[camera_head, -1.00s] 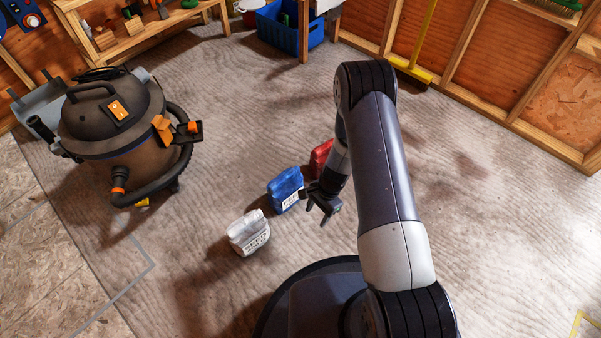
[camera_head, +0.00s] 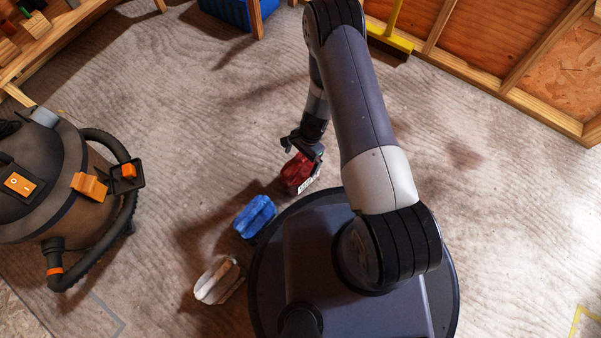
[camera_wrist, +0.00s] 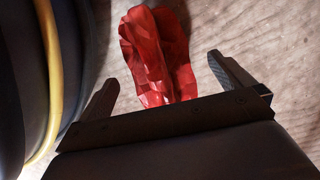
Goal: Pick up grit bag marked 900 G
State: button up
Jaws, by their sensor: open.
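Three grit bags stand in a row on the floor: a red bag (camera_head: 298,173), a blue bag (camera_head: 254,216) and a white bag (camera_head: 218,280). Their labels are too small or turned away to read, so I cannot tell which is marked 900 G. My gripper (camera_head: 302,148) is open and empty, just above and beside the red bag. In the wrist view the red bag (camera_wrist: 157,55) lies ahead of and between the open fingers of my gripper (camera_wrist: 167,85). The fingers do not visibly grip it.
A shop vacuum (camera_head: 50,195) with a hose stands at the left. A blue crate (camera_head: 232,12) is at the back beside a wooden leg. A yellow broom (camera_head: 390,38) leans at the back wall. The floor (camera_head: 500,190) at the right is clear.

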aim_at(301, 172)
jog(key=b+x, duration=0.2)
jog(key=x, duration=0.2)
jog(key=shift+d+f, duration=0.1)
jog(key=shift+f, duration=0.3)
jog(key=shift+c, duration=0.2)
jog(key=shift+r, duration=0.1)
jog(key=c, duration=2.1)
